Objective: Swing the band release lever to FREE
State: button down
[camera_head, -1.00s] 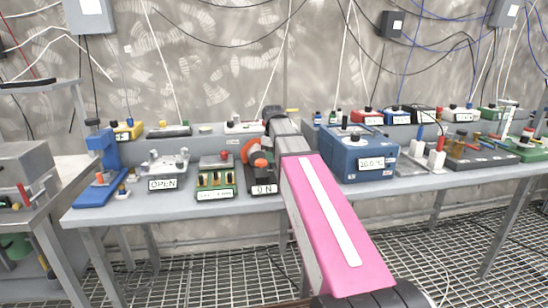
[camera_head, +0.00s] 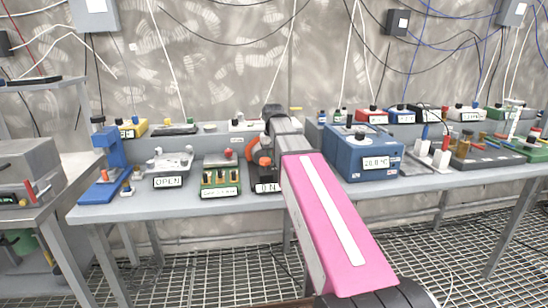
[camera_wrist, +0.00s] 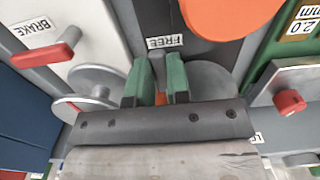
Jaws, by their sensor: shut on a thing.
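Most of the lever is hidden by the fingers and the gripper body. A FREE label (camera_wrist: 165,42), upside down in this view, sits on the dark panel just beyond the fingertips. A large orange disc (camera_wrist: 232,12) is at the top right of the fingers. In the head view the device with orange parts (camera_head: 264,161) stands on the bench, partly covered by my arm; the fingers are hidden there.
A BRAKE label (camera_wrist: 34,27) and a red-handled lever (camera_wrist: 48,50) are to the left in the wrist view. A red knob (camera_wrist: 290,102) is to the right. On the bench, a green device (camera_head: 221,176) and a blue box (camera_head: 362,155) flank my arm closely.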

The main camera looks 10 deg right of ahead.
dwell(0.4)
jog(key=c, duration=1.1)
grip_release()
notch_tip(320, 180, up, 11)
jog(key=shift+f, duration=0.1)
